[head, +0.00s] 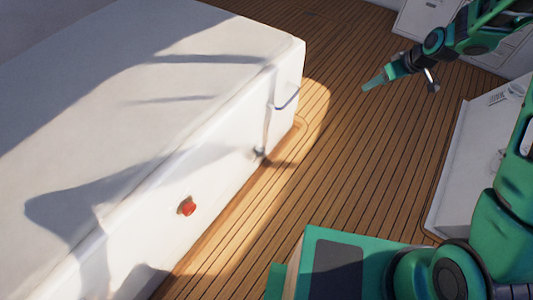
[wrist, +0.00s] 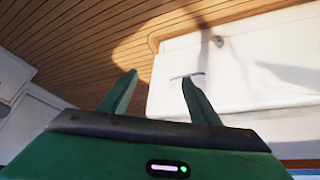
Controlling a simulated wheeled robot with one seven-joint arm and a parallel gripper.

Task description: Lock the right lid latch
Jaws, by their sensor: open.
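The white engine hatch (head: 222,150) stands at the left in the head view, its lid shut flat on top.
A small dark metal fitting (head: 259,153) sits low on the hatch's front near the corner. A red knob (head: 187,207) is on the front side. Wooden deck (head: 330,160) lies clear between the hatch and a white cabinet (head: 475,150) at the right.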

